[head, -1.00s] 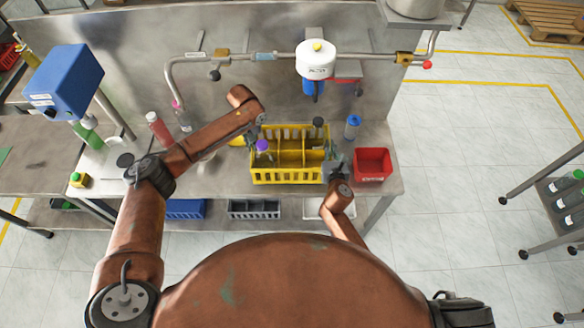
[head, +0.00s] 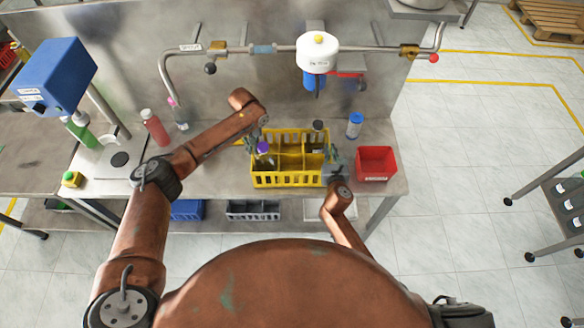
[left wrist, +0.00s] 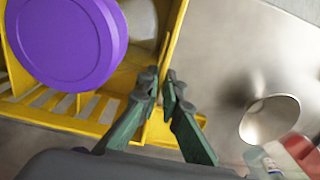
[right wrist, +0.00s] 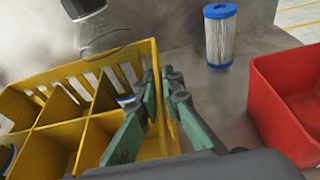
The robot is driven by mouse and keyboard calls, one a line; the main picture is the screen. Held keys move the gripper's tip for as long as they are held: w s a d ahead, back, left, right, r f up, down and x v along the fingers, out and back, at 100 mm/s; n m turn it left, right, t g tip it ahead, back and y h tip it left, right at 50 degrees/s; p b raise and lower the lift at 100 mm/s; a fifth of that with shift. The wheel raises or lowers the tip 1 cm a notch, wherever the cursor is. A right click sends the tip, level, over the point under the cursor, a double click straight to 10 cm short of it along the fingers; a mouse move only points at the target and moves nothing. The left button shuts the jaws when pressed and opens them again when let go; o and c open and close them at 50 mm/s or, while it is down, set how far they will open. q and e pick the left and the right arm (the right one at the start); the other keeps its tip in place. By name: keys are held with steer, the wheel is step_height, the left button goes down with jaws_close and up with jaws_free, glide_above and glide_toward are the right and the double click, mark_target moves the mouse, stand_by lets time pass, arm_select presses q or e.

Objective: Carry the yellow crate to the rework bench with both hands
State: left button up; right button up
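The yellow crate (head: 288,181) is at the front middle of the steel table, with divided compartments. A purple-capped bottle (head: 263,149) is in its left part and a dark-capped bottle (head: 317,129) at its back right. I cannot tell whether the crate touches the table or hangs just above it. My left gripper (head: 252,137) is at the crate's left end; in the left wrist view its fingers (left wrist: 160,88) straddle the yellow wall, closed on it. My right gripper (head: 334,166) is at the right end, its fingers (right wrist: 163,82) closed on that wall. Which surface is the rework bench is unclear.
A red bin (head: 377,163) stands close to the crate's right, with a blue-ended cylinder (head: 355,125) behind. A pipe with a white tank (head: 317,52) crosses above. A blue machine (head: 55,76) and bottles stand left. Open floor lies right, before a wheeled rack (head: 568,200).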

arm_select(q)
steer(key=shift+o, duration=0.7)
steer(key=shift+w, duration=0.25)
arm_select(e)
steer(key=shift+o, duration=0.8)
steer(key=shift+w+d+f, duration=0.1)
steer(key=shift+w+d, duration=0.05)
steer(key=shift+d, duration=0.05)
arm_select(q)
steer(key=shift+o, duration=0.8)
steer(key=shift+s, duration=0.1)
arm_select(e)
steer(key=shift+o, duration=0.7)
arm_select(q)
steer(key=shift+o, duration=0.5)
steer(key=shift+s+r, duration=0.15)
steer(key=shift+s, duration=0.05)
arm_select(e)
steer(key=shift+o, duration=0.5)
steer(key=shift+s+a+r, duration=0.15)
steer(key=shift+s+r, duration=0.1)
steer(key=shift+s, duration=0.05)
arm_select(q)
steer(key=shift+d, duration=0.1)
arm_select(e)
steer(key=shift+w, duration=0.1)
arm_select(q)
steer(key=shift+w, duration=0.1)
arm_select(e)
steer(key=shift+f, duration=0.1)
